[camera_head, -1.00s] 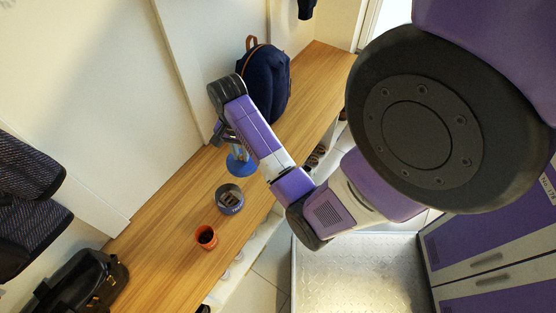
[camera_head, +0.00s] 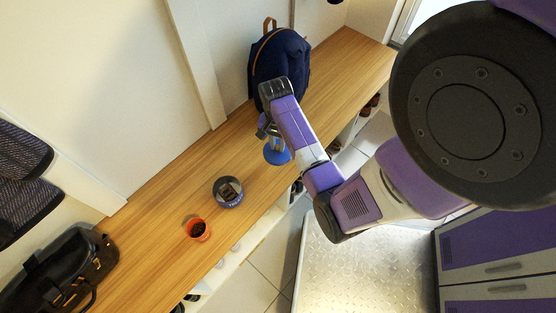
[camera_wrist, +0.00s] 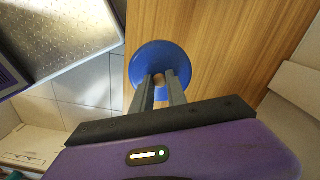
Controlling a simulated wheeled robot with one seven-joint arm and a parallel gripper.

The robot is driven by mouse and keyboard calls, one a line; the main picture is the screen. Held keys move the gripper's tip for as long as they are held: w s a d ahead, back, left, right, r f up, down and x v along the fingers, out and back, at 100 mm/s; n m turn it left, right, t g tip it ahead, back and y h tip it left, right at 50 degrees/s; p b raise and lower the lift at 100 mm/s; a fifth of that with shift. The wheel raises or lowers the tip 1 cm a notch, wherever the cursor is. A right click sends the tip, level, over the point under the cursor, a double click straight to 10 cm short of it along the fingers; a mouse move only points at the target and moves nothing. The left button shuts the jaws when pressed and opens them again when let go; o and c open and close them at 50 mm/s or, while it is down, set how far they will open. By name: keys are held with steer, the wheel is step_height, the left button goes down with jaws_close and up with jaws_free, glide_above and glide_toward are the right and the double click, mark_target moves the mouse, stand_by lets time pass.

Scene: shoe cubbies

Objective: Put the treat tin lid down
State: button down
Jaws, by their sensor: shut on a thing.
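The treat tin lid (camera_head: 277,156) is a round blue disc held under my gripper (camera_head: 268,134). In the wrist view the lid (camera_wrist: 160,52) lies at the fingertips, and my gripper (camera_wrist: 163,78) is shut on its middle part. The lid is over the wooden bench near its front edge; I cannot tell whether it touches the wood. The open treat tin (camera_head: 228,192), dark with brown pieces inside, stands on the bench to the lower left of the lid, apart from it.
The wooden bench (camera_head: 165,195) bears an orange cup (camera_head: 198,230) with dark contents, a black bag (camera_head: 62,265) at the left end and a navy backpack (camera_head: 280,68) behind my gripper. Bare wood lies between tin and backpack. Shoes sit in cubbies below.

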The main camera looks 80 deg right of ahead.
step_height(320, 180, down, 10)
steer(key=shift+f+b, duration=0.2)
steer(key=shift+b, duration=0.75)
steer(key=shift+f, duration=0.1)
steer(key=c, duration=1.3)
jaws_free()
